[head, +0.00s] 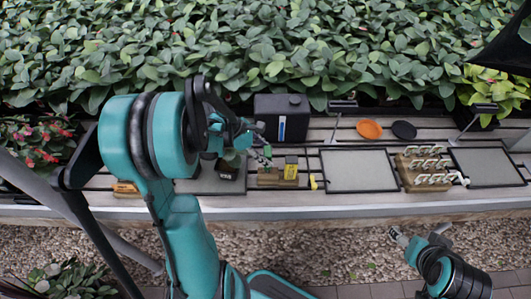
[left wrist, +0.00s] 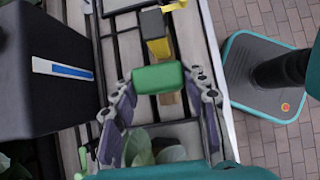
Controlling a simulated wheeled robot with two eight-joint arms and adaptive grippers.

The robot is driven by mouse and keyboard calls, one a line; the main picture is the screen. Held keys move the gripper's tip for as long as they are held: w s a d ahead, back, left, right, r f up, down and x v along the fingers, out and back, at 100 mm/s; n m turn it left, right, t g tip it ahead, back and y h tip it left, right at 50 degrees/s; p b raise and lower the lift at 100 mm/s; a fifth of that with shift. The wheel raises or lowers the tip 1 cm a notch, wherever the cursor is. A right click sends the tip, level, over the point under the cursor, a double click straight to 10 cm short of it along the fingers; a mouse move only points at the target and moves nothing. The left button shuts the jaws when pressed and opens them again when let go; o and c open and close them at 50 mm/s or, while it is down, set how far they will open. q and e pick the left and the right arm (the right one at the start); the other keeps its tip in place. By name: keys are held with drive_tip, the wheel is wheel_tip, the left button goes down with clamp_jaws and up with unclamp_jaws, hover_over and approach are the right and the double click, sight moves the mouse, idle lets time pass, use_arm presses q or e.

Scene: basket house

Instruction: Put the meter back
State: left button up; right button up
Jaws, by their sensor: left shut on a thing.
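My left gripper (head: 264,157) is over the back part of the bench, just above and left of a small wooden stand (head: 268,180). In the left wrist view its fingers are shut on a green boxy thing (left wrist: 157,77), which looks like a meter. A yellow meter with a dark top (head: 290,168) stands on the right part of the stand; it also shows beyond the green meter in the left wrist view. Part of the wood (left wrist: 169,104) shows under the green meter. My right gripper (head: 399,237) is low at the right, away from the bench; its jaw opening is unclear.
A black box with a blue stripe (head: 282,118) stands behind the stand. A small yellow item (head: 313,183) lies right of it. A grey tray (head: 357,171), a wooden rack with white pieces (head: 425,169) and orange and black discs (head: 369,129) are further right. A dark pot (head: 228,171) stands left.

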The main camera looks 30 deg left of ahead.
idle(0.4)
use_arm(q)
drive_tip(key=shift+f+b, duration=1.7)
drive_tip(key=shift+f, duration=0.25)
drive_tip(key=o, duration=1.3)
drive_tip(key=shift+c, duration=0.2)
drive_tip(key=shift+r, duration=0.15)
